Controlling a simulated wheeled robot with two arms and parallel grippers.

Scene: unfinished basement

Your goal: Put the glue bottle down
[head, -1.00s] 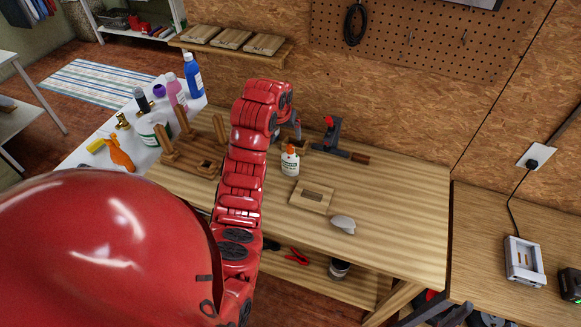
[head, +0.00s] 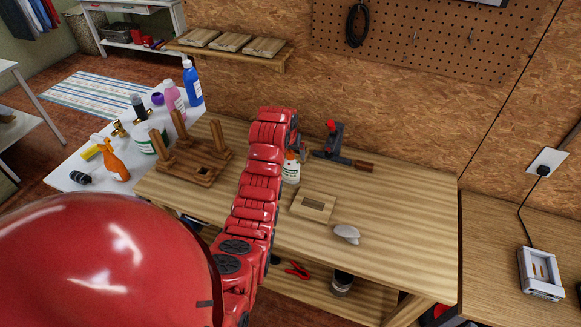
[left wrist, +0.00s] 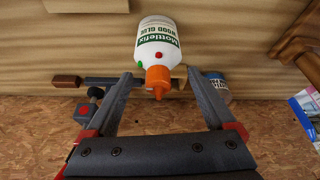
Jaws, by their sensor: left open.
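The glue bottle (head: 291,172), white with an orange cap, stands on the wooden workbench (head: 400,215), just right of my left arm in the head view. In the left wrist view, the bottle (left wrist: 157,42) appears upside down, its label facing the camera and its orange cap between the fingertips. My left gripper (left wrist: 165,82) is open, with a visible gap on each side of the cap. In the head view the arm hides most of this gripper. My right gripper is not in view.
A wooden block with a slot (head: 313,205) and a grey mouse-like object (head: 346,233) lie in front of the bottle. A dark clamp with red (head: 331,138) stands behind. A wooden rack (head: 190,165) is at left. The bench's right part is clear.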

